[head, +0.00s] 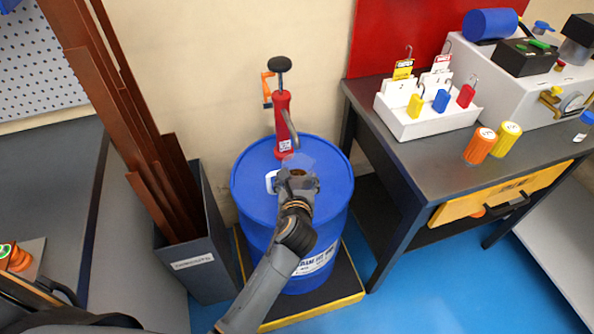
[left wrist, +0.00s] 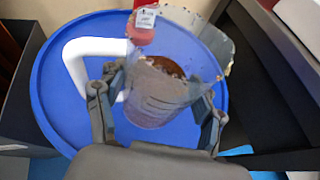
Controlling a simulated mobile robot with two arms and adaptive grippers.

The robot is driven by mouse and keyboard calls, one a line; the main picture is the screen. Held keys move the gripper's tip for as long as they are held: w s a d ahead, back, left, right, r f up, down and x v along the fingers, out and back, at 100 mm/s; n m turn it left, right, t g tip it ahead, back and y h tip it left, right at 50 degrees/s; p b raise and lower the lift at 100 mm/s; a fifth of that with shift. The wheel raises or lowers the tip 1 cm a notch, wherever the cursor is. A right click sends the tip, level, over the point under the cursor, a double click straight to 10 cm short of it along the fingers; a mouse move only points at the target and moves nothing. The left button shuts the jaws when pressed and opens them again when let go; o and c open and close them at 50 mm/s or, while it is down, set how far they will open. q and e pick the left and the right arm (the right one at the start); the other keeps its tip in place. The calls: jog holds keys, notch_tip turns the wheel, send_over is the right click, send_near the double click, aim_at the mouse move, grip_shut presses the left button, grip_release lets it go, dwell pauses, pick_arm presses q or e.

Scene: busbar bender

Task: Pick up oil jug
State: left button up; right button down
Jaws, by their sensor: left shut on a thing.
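The oil jug (head: 299,161) is a clear, see-through vessel above the top of the blue drum (head: 252,200). In the left wrist view the jug (left wrist: 160,95) has measure marks on its wall, and a white handle (left wrist: 75,62) shows at its left. My left gripper (head: 297,184) reaches over the drum from the front. In the left wrist view its two fingers (left wrist: 157,118) are on either side of the jug and shut on it. My arm hides part of the jug in the head view. I cannot tell whether the jug's base touches the drum lid.
A red hand pump (head: 282,125) stands on the drum just behind the jug. A dark bin (head: 200,262) of copper-brown bars stands left. A workbench (head: 400,160) with a white padlock rack (head: 430,118) stands right. The drum rests on a yellow-edged platform (head: 340,292).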

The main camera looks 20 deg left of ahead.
pick_arm(q)
jog(key=s+d, duration=0.3)
jog(key=s, duration=1)
jog(key=shift+d, duration=0.4)
